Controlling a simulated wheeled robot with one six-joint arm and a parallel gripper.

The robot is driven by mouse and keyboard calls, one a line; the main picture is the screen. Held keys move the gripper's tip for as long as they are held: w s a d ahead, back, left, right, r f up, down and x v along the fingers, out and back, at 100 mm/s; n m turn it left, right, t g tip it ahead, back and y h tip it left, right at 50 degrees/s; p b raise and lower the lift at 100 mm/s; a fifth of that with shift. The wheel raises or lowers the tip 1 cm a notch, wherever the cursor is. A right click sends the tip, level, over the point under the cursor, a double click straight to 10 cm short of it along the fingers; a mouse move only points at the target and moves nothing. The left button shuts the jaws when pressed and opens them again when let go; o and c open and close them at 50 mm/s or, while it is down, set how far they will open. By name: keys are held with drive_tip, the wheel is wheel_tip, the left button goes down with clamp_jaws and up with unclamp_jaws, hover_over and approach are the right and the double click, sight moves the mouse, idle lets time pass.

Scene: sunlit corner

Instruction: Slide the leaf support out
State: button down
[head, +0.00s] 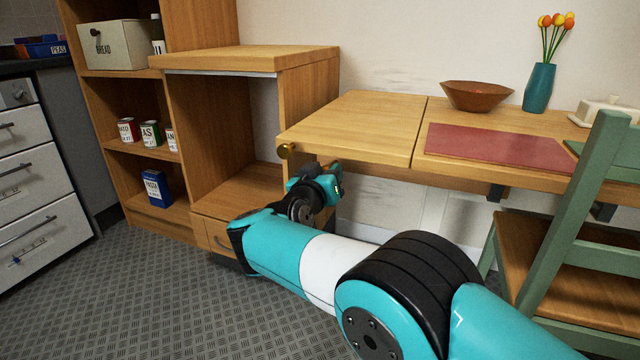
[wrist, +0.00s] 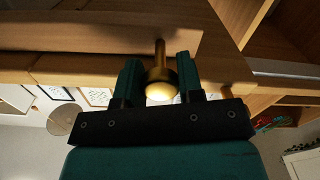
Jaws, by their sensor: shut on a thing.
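The raised wooden table leaf (head: 350,125) extends left from the table, with a brass knob (head: 286,150) at its left front corner. My gripper (head: 334,170) is under the leaf in the head view, partly hidden by my own wrist. In the wrist view my gripper (wrist: 160,78) has its two dark green fingers on either side of a brass knob (wrist: 160,86) and is shut on it. The knob's stem runs into a wooden part (wrist: 100,38), which seems to be the leaf support. In the head view the support is mostly hidden below the leaf.
A wooden shelf unit (head: 225,60) stands close left of the leaf, with a low drawer (head: 215,236) near my wrist. A bowl (head: 478,95), a vase (head: 538,88) and a red mat (head: 495,146) are on the table. A green chair (head: 570,220) stands at right. Floor is clear at left.

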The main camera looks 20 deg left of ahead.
drive_tip(key=shift+s+a, duration=0.1)
drive_tip(key=c, duration=0.8)
unclamp_jaws()
drive_tip(key=shift+o, duration=0.2)
drive_tip(key=s+a+b, duration=0.1)
drive_tip(key=s+b, duration=0.7)
drive_tip(key=s, duration=0.9)
drive_tip(key=shift+a, duration=0.2)
drive_tip(key=shift+d, duration=0.1)
